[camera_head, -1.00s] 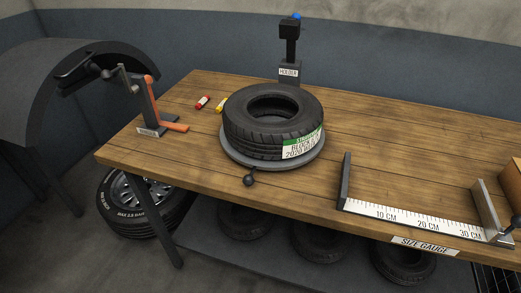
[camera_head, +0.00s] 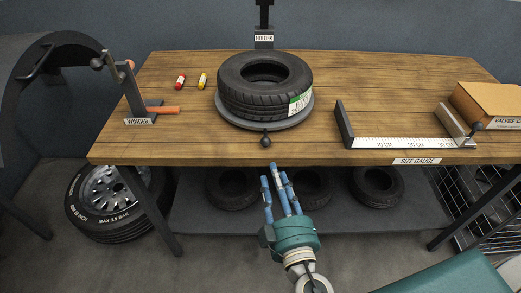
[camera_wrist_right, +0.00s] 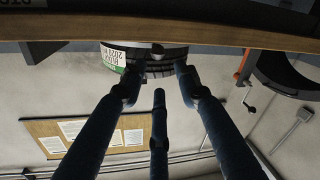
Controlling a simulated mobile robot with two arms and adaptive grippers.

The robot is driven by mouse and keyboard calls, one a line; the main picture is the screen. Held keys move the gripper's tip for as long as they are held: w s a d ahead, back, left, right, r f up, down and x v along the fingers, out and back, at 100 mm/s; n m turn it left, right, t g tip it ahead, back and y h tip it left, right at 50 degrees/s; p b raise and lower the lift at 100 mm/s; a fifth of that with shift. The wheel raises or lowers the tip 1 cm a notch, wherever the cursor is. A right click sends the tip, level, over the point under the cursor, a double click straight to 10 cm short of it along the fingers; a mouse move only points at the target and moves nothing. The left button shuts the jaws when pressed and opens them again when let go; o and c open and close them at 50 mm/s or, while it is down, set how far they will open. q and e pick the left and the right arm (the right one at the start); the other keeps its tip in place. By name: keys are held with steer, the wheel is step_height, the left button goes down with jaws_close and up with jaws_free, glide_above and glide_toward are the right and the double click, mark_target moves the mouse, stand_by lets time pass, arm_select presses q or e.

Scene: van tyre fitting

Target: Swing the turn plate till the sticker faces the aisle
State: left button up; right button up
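The tyre (camera_head: 262,92) lies flat on the round grey turn plate (camera_head: 240,122) on the bench. Its white and green sticker (camera_head: 299,103) sits on the right front of the sidewall or tread. A dark knob (camera_head: 265,141) sticks out from the plate's front, at the bench's front edge. My right gripper (camera_head: 275,172) is in front of and below that edge, fingers up, apart from the knob. In the right wrist view its three fingers (camera_wrist_right: 160,76) are spread and empty, with the tyre (camera_wrist_right: 165,68) and sticker (camera_wrist_right: 114,58) beyond. My left gripper is not in view.
The winder (camera_head: 138,100) stands left on the bench (camera_head: 200,150), with a red and a yellow item (camera_head: 202,80) near the plate. The holder (camera_head: 264,40) is behind. The size gauge (camera_head: 405,143) and a box (camera_head: 487,102) are right. Several tyres lie below.

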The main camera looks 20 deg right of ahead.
mark_target(266, 146)
steer(key=w+p, duration=0.1)
steer(key=w, duration=0.2)
steer(key=w+p, duration=0.1)
steer(key=w, duration=0.2)
steer(key=w+d+p, duration=0.1)
steer(key=w, duration=0.2)
steer(key=shift+w+r+p, duration=0.15)
steer(key=shift+r+p, duration=0.1)
steer(key=shift+p, duration=0.1)
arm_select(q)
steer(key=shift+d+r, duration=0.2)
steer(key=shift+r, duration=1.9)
arm_select(e)
steer(key=shift+w+d+f, duration=0.1)
steer(key=shift+w+f, duration=0.05)
steer(key=shift+w, duration=0.6)
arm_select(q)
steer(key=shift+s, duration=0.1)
arm_select(e)
steer(key=shift+c, duration=0.5)
jaws_close()
